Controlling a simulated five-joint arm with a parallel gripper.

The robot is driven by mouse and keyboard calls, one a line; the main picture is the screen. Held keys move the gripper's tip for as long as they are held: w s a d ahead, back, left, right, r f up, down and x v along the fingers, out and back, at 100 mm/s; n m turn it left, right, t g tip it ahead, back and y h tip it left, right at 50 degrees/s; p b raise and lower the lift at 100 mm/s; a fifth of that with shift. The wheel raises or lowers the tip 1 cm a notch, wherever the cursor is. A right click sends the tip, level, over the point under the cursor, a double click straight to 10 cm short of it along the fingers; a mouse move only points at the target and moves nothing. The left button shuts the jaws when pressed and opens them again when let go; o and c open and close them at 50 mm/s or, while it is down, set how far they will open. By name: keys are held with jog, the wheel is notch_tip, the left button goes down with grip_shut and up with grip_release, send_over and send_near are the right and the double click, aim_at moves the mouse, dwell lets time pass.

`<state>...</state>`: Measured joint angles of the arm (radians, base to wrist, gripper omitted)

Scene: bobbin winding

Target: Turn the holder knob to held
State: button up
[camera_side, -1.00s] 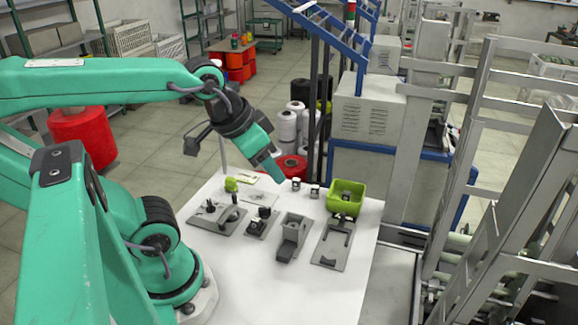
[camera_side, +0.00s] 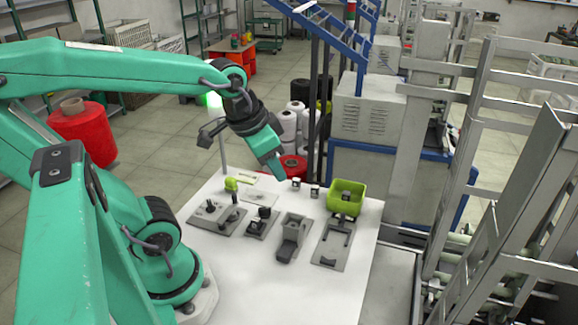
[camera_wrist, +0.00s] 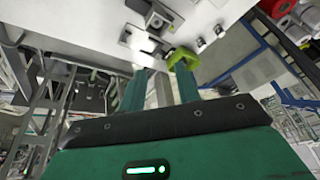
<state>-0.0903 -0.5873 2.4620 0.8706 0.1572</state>
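My gripper (camera_side: 279,176) hangs above the far part of the white table, tilted down and apart from the fixtures. In the wrist view its two green fingers (camera_wrist: 160,85) are spread, with a grey part of the scene showing between them. A small dark knob-like part (camera_side: 264,212) stands on a grey plate (camera_side: 257,228) left of the table's middle. I cannot tell for sure that this is the holder knob, nor read its setting. A grey plate with upright posts (camera_side: 211,206) lies to its left.
A grey block fixture (camera_side: 293,228) and a plate with a dark fork (camera_side: 333,237) stand to the right. A lime-green bin (camera_side: 347,190) is at the back right, two small parts (camera_side: 315,189) beside it. A green handled thing (camera_side: 232,184) is at the back left. The table front (camera_side: 270,290) is clear.

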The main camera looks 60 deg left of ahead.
jog(key=w+a+f+m+g, duration=0.1)
jog(key=w+a+f+g, duration=0.15)
jog(key=a+f, duration=0.35)
jog(key=m+g, duration=0.2)
send_over(266, 208)
notch_tip(266, 208, down, 7)
jog(key=shift+f, duration=0.2)
jog(key=shift+f, duration=3.9)
jog(key=shift+c, duration=0.2)
grip_shut()
